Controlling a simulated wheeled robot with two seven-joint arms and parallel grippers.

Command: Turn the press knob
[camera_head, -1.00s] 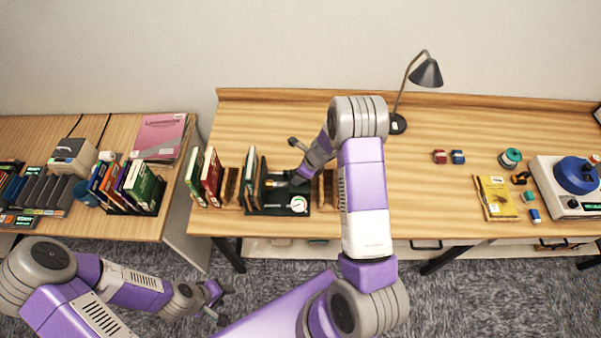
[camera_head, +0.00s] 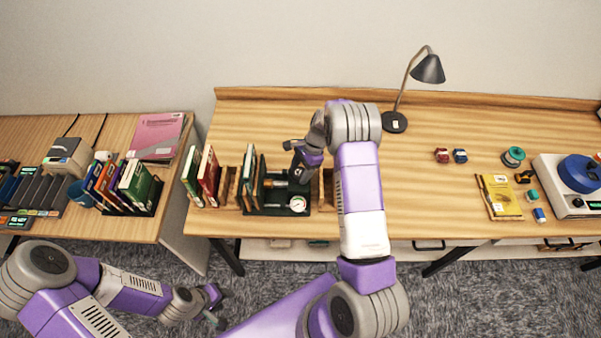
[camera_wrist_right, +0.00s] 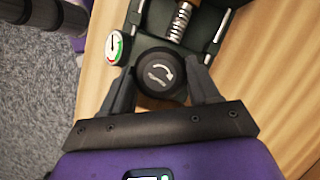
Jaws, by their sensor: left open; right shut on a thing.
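The press (camera_head: 271,209) is a dark green frame on the table left of centre, with a round white gauge (camera_head: 297,204) at its front. The right wrist view shows the gauge (camera_wrist_right: 115,46), a metal spring (camera_wrist_right: 180,22) and the black round press knob (camera_wrist_right: 160,73) with a white curved arrow on its face. My right gripper (camera_wrist_right: 160,90) is shut on the knob, one finger on each side. In the head view my right gripper (camera_head: 299,168) is over the press and hides the knob. My left gripper (camera_head: 219,307) is open and empty, low over the carpet in front of the tables.
Upright books (camera_head: 207,175) stand left of the press, and wooden blocks flank it. A black lamp (camera_head: 395,121) stands at the back. A yellow packet (camera_head: 499,197), small spools and a blue-topped machine (camera_head: 580,174) are at the right.

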